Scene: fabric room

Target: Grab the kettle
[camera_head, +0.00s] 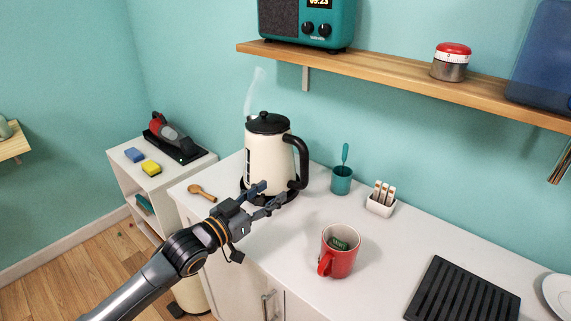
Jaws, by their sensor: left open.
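The kettle (262,155) is cream white with a black lid and a black handle on its right side. It stands upright on a dark base on the white counter, and a wisp of steam rises near its spout. My left gripper (273,194) is in front of the kettle's lower part, its fingers apart and pointing toward the lower end of the handle. Nothing shows between the fingers. I cannot tell whether they touch the kettle. The gripper hides part of the kettle's base. My right gripper is not in view.
A red mug (338,258) with a tea bag stands right of the gripper. A teal cup (342,181) and a white holder (380,205) stand behind. A wooden spoon (202,193) lies left of the kettle. A wooden shelf (390,73) hangs above. A black rack (462,294) lies front right.

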